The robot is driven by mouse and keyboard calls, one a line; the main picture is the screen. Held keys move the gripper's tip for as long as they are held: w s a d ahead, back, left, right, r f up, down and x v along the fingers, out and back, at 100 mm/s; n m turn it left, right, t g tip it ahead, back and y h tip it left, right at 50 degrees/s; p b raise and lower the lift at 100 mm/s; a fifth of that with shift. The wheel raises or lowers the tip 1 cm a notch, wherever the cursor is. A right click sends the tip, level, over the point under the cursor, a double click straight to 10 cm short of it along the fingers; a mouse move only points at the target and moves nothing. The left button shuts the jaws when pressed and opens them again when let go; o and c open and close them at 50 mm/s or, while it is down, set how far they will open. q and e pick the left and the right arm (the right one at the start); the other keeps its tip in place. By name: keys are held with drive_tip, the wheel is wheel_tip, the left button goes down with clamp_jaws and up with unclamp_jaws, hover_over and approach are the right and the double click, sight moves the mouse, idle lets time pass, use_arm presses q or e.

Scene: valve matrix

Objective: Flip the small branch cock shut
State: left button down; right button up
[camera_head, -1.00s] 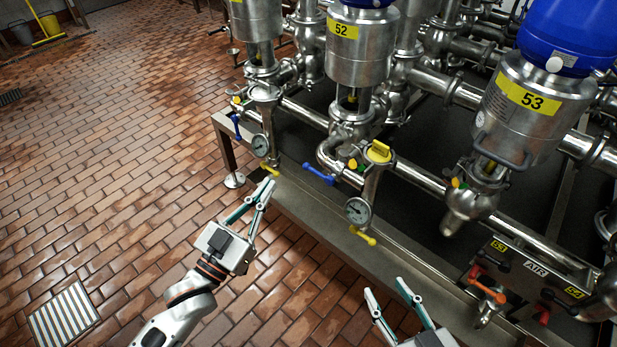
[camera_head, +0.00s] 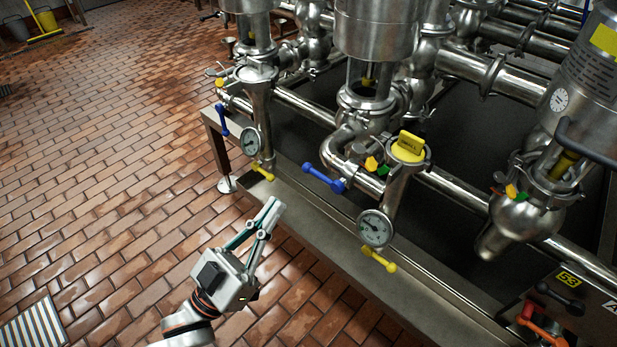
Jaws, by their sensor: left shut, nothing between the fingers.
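Several small cocks with coloured handles show on the pipework. A blue lever (camera_head: 323,179) sticks out to the left from the middle branch pipe, and another blue lever (camera_head: 222,121) hangs at the far left branch. A yellow handle (camera_head: 379,259) sits below the right gauge and another yellow handle (camera_head: 262,171) below the left gauge. I cannot tell which is the named branch cock. My left gripper (camera_head: 272,204) is shut and empty, in front of the frame edge, below the left yellow handle and left of the middle blue lever. My right gripper is out of view.
Two round gauges (camera_head: 375,228) hang on the branches. A yellow cap (camera_head: 408,146) tops the right branch. A steel frame rail (camera_head: 305,215) runs along the front. An orange handle (camera_head: 541,328) is at lower right. The tiled floor (camera_head: 110,170) is open at left.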

sight(306, 164)
use_arm(q)
drive_tip(key=b+x, duration=0.1)
drive_tip(key=x, duration=0.9)
drive_tip(key=shift+w+d, duration=0.1)
drive_tip(key=shift+w, duration=0.05)
drive_tip(key=f+b, duration=0.1)
drive_tip(key=f, duration=0.1)
drive_tip(key=f+b, duration=0.1)
drive_tip(key=f, duration=0.1)
drive_tip(key=shift+w+d+f, duration=0.1)
drive_tip(key=shift+d, duration=0.1)
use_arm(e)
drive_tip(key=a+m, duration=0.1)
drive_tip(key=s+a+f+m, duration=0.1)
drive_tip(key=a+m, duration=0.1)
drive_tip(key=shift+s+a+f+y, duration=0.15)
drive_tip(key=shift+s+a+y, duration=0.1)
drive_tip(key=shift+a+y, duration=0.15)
use_arm(q)
drive_tip(key=shift+a, duration=0.1)
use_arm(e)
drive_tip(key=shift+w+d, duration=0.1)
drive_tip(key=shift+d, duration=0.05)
